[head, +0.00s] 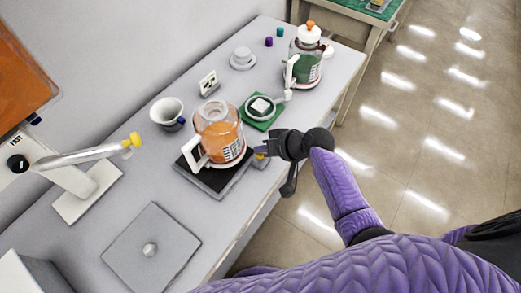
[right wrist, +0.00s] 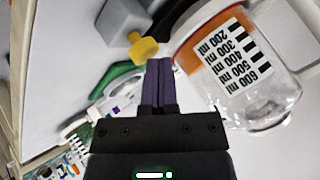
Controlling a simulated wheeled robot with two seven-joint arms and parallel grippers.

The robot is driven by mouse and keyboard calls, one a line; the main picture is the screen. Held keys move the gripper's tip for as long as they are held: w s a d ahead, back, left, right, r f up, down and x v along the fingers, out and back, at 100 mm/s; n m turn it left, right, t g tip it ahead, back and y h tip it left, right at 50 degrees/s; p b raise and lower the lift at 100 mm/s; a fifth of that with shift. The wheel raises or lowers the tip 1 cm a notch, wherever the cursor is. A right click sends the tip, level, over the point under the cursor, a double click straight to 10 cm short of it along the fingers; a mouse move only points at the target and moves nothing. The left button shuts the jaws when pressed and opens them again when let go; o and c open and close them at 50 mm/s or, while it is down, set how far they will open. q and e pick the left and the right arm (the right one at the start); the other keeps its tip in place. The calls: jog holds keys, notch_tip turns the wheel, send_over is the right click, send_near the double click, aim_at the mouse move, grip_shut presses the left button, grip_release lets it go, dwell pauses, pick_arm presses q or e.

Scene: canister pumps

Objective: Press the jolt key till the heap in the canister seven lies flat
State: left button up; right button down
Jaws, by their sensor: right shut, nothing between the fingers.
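A clear canister (head: 219,137) with orange contents and a white handle stands on a dark plate (head: 208,183). Its printed scale and orange fill show in the right wrist view (right wrist: 235,65). I cannot make out a seven on it, nor whether the top of the fill is heaped or flat. A yellow key (right wrist: 143,48) on a grey block (right wrist: 122,18) sits close beside the canister. My right gripper (head: 265,149) is shut and empty at the plate's right side. Its fingertips (right wrist: 159,64) are right by the yellow key; contact is unclear. My left gripper is out of view.
A second canister (head: 306,62) with green contents stands farther back. A white cup (head: 167,112), a green mat (head: 250,122) with a round dish, and a yellow-tipped metal arm (head: 90,156) stand around. A grey plate (head: 150,248) lies nearer. The table's edge is right of the canister.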

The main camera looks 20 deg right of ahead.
jog(key=shift+f, duration=0.4)
dwell(0.5)
jog(key=shift+r+p, duration=0.9)
jog(key=shift+r, duration=0.25)
notch_tip(320, 180, up, 5)
jog(key=p, duration=0.5)
jog(key=shift+r, duration=0.15)
